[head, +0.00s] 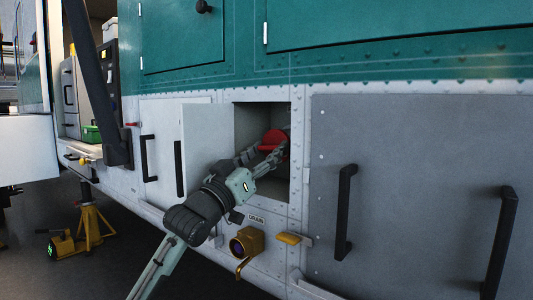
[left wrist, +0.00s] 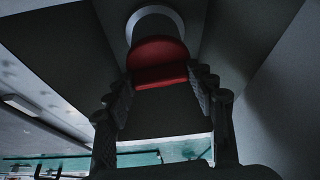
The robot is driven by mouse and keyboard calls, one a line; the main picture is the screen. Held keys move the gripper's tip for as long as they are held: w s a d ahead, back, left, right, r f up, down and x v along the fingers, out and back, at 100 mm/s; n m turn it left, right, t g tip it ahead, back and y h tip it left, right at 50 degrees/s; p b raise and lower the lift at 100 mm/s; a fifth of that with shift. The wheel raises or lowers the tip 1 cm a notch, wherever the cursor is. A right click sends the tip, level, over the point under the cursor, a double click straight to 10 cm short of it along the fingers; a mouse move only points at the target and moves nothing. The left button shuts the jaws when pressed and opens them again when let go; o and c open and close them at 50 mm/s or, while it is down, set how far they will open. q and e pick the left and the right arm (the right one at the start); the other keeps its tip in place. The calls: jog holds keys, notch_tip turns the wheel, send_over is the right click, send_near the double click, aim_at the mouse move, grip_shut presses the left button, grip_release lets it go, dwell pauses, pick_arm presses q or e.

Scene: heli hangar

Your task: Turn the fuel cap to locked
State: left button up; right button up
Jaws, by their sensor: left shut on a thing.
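The red fuel cap (head: 272,140) sits inside an open square recess (head: 248,119) in the helicopter's side. My left gripper (head: 268,152) reaches into the recess and is shut on the cap. In the left wrist view the red cap (left wrist: 158,62) lies between the fingertips of my left gripper (left wrist: 160,80), with a pale round collar (left wrist: 156,18) behind it. The fingers hide part of the cap in the head view. No lock marking can be made out. My right gripper is not in view.
The recess's grey door (head: 203,140) stands open at its left. Below are a brass drain fitting (head: 246,242) and a yellow handle (head: 289,239). Grey panels with black handles (head: 345,212) are at the right. A yellow jack stand (head: 92,218) stands on the floor at the left.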

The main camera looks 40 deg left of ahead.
pick_arm(q)
jog(key=shift+r, duration=0.1)
dwell(0.3)
jog(key=o, duration=1)
jog(key=shift+o, duration=0.8)
